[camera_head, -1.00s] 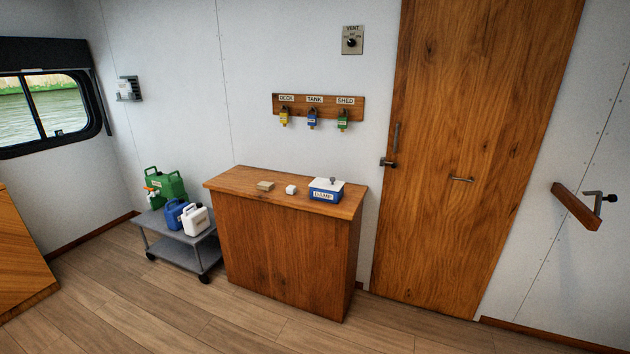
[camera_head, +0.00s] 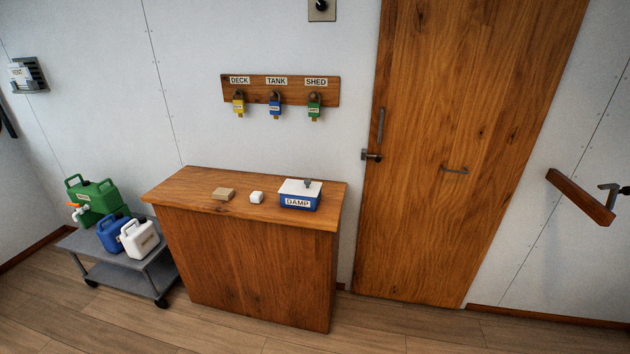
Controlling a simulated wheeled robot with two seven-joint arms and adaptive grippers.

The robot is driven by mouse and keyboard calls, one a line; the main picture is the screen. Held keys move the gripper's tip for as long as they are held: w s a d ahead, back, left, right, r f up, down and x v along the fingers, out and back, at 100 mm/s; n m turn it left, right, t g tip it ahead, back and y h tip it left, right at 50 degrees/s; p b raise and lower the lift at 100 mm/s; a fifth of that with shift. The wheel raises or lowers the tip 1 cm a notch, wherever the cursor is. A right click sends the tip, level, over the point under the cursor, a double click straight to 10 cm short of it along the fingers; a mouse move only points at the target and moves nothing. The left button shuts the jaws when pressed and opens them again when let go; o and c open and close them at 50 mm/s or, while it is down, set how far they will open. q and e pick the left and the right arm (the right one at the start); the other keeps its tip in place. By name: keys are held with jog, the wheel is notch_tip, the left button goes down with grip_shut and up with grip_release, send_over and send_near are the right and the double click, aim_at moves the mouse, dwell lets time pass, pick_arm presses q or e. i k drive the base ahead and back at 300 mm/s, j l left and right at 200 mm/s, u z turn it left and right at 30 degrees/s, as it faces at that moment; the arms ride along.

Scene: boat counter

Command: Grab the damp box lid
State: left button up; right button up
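The damp box (camera_head: 299,198) is blue with a "DAMP" label and stands at the right end of the wooden counter (camera_head: 250,255). Its white lid (camera_head: 297,188) lies on top of it and has a small grey knob. The lid appears closed on the box. Neither of my grippers shows in the head view.
A tan block (camera_head: 223,194) and a small white block (camera_head: 256,197) lie on the counter left of the box. A grey cart (camera_head: 118,248) with green, blue and white canisters stands to the left. A wooden door (camera_head: 450,150) is to the right. Floor is clear in front.

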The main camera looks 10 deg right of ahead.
aim_at(306, 188)
jog(key=i+j+z, duration=0.35)
jog(key=i, duration=0.2)
jog(key=i+j+z, duration=0.35)
jog(key=i, duration=0.15)
jog(key=l, duration=0.1)
